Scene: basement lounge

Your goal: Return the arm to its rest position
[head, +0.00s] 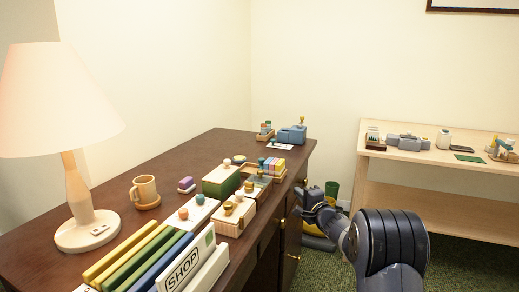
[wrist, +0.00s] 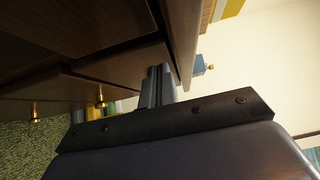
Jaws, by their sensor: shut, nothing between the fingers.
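My arm (head: 385,240) reaches in from the lower right in the head view, beside the right side of the dark wooden desk (head: 130,215). My gripper (head: 305,197) is near the desk's drawer front, below the level of the desktop. In the wrist view my gripper's fingers (wrist: 158,85) are together and hold nothing. They point toward the dark desk edge (wrist: 182,50). I cannot tell whether they touch the desk.
Brass knobs (wrist: 101,95) stick out from the desk front near my gripper. Wooden boxes (head: 235,212), a mug (head: 146,192) and a lamp (head: 75,160) stand on the desk. A pale shelf table (head: 450,177) stands at the right. Green carpet lies between.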

